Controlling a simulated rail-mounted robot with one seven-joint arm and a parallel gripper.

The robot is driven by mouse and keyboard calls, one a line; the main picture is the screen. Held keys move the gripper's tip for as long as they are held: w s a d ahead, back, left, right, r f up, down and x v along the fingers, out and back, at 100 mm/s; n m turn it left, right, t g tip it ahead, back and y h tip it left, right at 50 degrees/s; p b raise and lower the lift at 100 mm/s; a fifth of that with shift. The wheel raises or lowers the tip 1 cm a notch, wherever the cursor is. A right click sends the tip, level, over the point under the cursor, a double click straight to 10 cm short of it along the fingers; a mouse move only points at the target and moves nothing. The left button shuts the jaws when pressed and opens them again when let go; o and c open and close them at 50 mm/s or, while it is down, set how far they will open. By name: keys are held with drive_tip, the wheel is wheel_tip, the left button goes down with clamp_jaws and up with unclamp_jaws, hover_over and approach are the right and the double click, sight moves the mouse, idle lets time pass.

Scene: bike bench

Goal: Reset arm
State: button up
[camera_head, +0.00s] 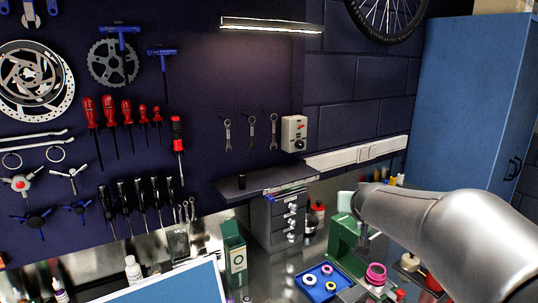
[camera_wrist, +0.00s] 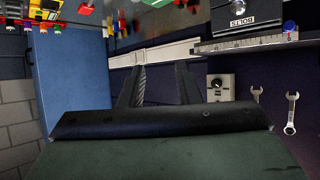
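My gripper (camera_wrist: 161,75) shows in the wrist view with its two dark fingers apart and nothing between them. Behind the gap are the wall and a white wall trunking (camera_wrist: 152,54). In the head view my silver arm reaches in from the right over the bench; the fingers cannot be made out there. The wrist view is upside down, with the bench at the top and the blue cabinet (camera_wrist: 75,75) at the left.
In the head view, a grey drawer unit (camera_head: 268,222) stands under a wall shelf (camera_head: 265,181). A green box (camera_head: 234,249) and a blue tray (camera_head: 318,296) with rings are on the bench. A blue cabinet (camera_head: 465,100) stands at the right. Tools hang on the wall.

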drive_tip(key=s+a+f+g+y, duration=0.1)
drive_tip(key=s+f, duration=0.4)
drive_tip(key=s, duration=0.5)
drive_tip(key=s+a+f+n+g, duration=0.1)
drive_tip(key=s+a+f+g, duration=0.3)
drive_tip(key=s, duration=0.7)
drive_tip(key=s+a+f+n+g+y, duration=0.1)
drive_tip(key=s+a+f+g, duration=0.2)
drive_tip(key=s+f+g, duration=0.3)
drive_tip(key=s+f, duration=0.2)
drive_tip(key=s, duration=0.3)
drive_tip(key=shift+s+a+y, duration=0.2)
drive_tip(key=shift+y, duration=0.1)
